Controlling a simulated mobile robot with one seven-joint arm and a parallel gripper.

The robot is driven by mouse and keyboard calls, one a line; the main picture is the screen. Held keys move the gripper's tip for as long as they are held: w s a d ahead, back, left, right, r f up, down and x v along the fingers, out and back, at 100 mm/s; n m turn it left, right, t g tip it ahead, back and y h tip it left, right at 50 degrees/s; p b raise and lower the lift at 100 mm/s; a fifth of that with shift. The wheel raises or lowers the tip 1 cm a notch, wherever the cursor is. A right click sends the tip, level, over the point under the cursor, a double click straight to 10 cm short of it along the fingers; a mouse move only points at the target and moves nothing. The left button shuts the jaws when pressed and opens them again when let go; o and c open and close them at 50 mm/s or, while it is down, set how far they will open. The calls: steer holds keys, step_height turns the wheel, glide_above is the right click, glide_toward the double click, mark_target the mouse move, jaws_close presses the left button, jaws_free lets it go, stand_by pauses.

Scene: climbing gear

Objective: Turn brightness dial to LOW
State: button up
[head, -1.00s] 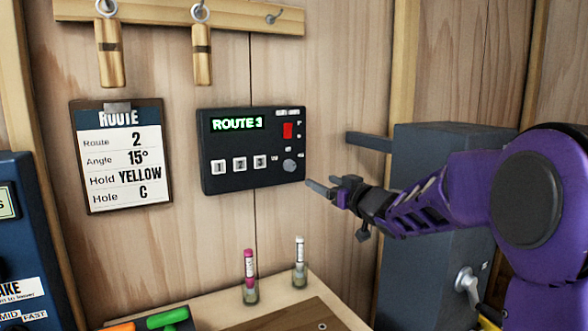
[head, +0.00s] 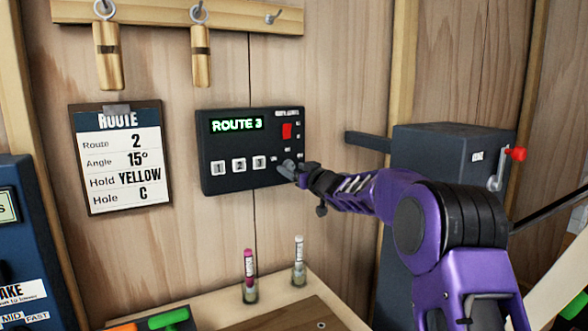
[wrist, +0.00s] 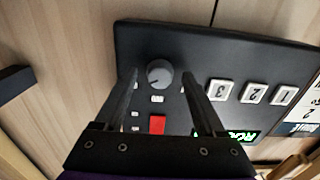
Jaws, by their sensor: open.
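The brightness dial (wrist: 159,74) is a round grey knob on a black control box (head: 225,181). In the wrist view, which is upside down, my gripper (wrist: 161,76) is open with one finger on each side of the dial. I cannot tell whether the fingers touch it. In the head view my gripper (head: 288,168) is at the box's lower right corner and covers the dial. The small labels around the dial are too blurred to read, so its setting is unclear.
The box has a red switch (head: 287,131), several white numbered buttons (head: 239,164) and a green display (head: 237,124) reading ROUTE 3. A route clipboard (head: 121,160) hangs to the left. A grey box (head: 440,170) with a red-knobbed lever stands right, near my arm.

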steer(key=shift+c, duration=0.2)
jaws_close()
steer(key=shift+n, duration=0.4)
steer(key=n+b, duration=0.1)
steer(key=n, duration=0.4)
steer(key=shift+f, duration=0.1)
steer(key=n+b, duration=0.2)
steer(key=n, duration=0.4)
steer(key=n+b, duration=0.3)
steer(key=n, duration=0.3)
steer(key=n+b, duration=0.2)
steer(key=n, duration=0.4)
steer(key=shift+r+b, duration=0.2)
steer(key=shift+b, duration=0.1)
